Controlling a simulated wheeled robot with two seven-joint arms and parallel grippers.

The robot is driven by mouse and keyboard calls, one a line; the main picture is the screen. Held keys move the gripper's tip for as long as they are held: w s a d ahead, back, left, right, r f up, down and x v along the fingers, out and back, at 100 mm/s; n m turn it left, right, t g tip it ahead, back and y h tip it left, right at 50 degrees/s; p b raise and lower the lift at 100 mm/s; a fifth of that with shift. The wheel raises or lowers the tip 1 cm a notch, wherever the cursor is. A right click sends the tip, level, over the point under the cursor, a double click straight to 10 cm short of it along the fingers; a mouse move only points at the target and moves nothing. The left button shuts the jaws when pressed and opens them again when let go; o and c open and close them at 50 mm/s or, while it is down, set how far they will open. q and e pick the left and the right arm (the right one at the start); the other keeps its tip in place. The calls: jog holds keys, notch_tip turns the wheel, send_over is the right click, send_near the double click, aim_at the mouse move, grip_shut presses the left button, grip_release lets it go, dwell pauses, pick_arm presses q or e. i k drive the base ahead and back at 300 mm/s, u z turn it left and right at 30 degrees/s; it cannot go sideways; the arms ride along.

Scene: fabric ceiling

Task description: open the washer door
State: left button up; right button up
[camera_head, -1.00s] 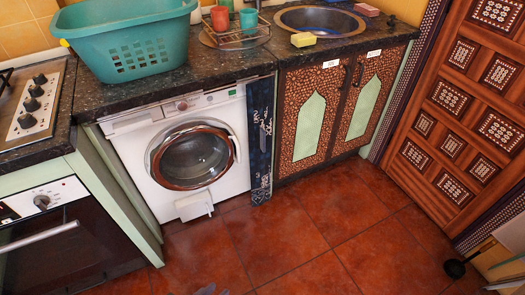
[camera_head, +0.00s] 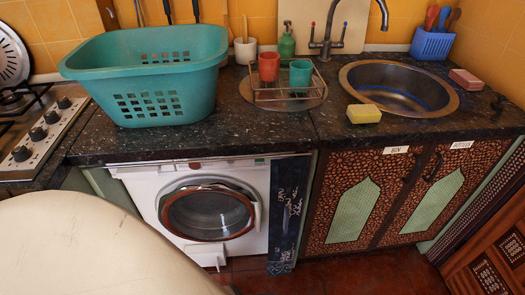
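The white washer (camera_head: 160,186) stands under the dark counter, left of centre. Its round door (camera_head: 208,213) has a reddish-brown ring around dark glass and looks closed. A pale handle (camera_head: 257,215) shows at the right side of the door rim. A smooth cream-coloured rounded shape, which I cannot identify for sure, fills the lower left and covers the area left of the washer. Neither of my grippers shows.
A teal laundry basket (camera_head: 148,78) stands on the counter above the washer, beside a wire rack (camera_head: 285,92) with two cups. A sink (camera_head: 400,88) and patterned cupboards (camera_head: 335,240) are to the right. Red floor tiles (camera_head: 345,278) show clear below. A hob (camera_head: 48,130) is at left.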

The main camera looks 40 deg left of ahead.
aim_at(245, 198)
jog(key=u, duration=0.75)
jog(key=i, duration=0.8)
jog(key=u, duration=0.8)
